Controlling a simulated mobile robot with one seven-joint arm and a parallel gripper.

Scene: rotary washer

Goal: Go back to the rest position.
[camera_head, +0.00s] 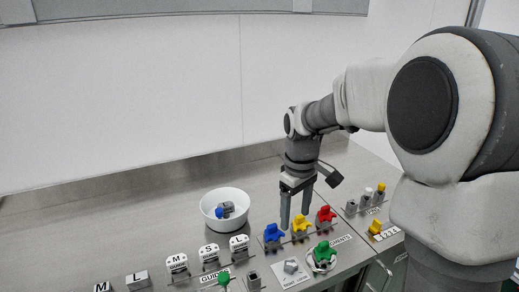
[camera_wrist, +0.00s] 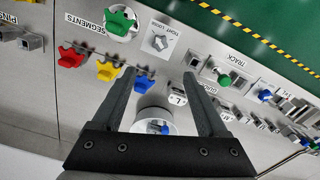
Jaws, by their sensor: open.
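My gripper (camera_head: 294,212) hangs from my arm over the steel bench, pointing down, just behind the row of blue, yellow and red segments. In the wrist view my gripper (camera_wrist: 162,74) shows two fingers spread apart with nothing held between them. The blue segment (camera_head: 272,234), yellow segment (camera_head: 301,224) and red segment (camera_head: 325,214) sit on their holders. In the wrist view the blue segment (camera_wrist: 144,84) lies close to the left fingertip.
A white bowl (camera_head: 226,209) holding a blue and grey part stands left of my gripper. A green segment (camera_head: 323,252) sits on a round fixture at the front. White M, S and L guide blocks (camera_head: 209,256) stand front left. The back left of the bench is clear.

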